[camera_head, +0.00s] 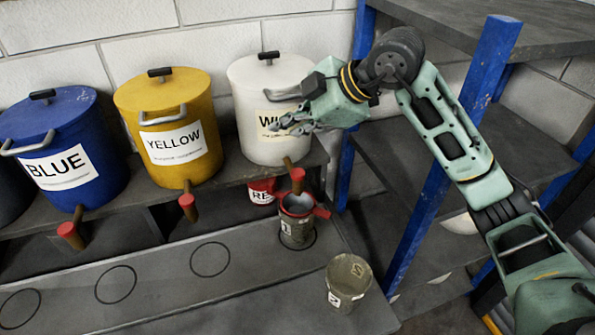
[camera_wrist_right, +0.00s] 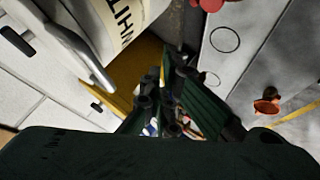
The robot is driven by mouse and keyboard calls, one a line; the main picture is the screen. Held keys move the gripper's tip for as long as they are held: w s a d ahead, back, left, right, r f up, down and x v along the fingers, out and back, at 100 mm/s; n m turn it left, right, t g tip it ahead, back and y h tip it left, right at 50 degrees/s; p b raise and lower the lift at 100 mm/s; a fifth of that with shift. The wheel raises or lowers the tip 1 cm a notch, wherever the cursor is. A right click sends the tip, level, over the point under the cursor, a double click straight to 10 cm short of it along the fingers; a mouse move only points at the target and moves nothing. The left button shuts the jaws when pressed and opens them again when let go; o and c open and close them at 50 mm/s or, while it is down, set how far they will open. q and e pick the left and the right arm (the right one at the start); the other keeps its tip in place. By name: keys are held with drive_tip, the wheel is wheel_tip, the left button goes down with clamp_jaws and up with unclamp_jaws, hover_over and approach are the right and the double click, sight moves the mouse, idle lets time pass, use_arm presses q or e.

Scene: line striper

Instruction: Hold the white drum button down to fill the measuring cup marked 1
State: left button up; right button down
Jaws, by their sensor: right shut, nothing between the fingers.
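The white drum (camera_head: 245,110) stands on the shelf, its label partly covered by my right gripper; it also shows at the upper left of the right wrist view (camera_wrist_right: 132,14). A brown spout with a red end (camera_head: 297,176) sticks out below it. A grey measuring cup with a red rim and handle (camera_head: 296,232) stands under that spout; its mark is too small to read. Another cup (camera_head: 348,284), seemingly marked 2, stands nearer. My right gripper (camera_head: 283,126) is shut and empty in front of the drum's label, above the spout. My left gripper is out of view.
The yellow drum (camera_head: 160,100) and blue drum (camera_head: 90,135) stand to the left with similar spouts. A red container (camera_head: 262,190) sits lower behind the cup. A blue shelf post (camera_head: 420,215) stands right. Circles on the bench at left are empty.

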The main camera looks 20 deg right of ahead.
drive_tip(key=b, duration=0.7)
hover_over(298, 174)
drive_tip(key=a, duration=0.2)
wheel_tip(298, 174, down, 9)
drive_tip(key=shift+s+d+r, duration=0.1)
drive_tip(key=shift+d+r, duration=0.05)
drive_tip(key=shift+d, duration=0.1)
idle(0.4)
drive_tip(key=shift+f, duration=0.4)
drive_tip(key=shift+f+b, duration=0.4)
drive_tip(key=shift+f, duration=0.1)
idle(5.0)
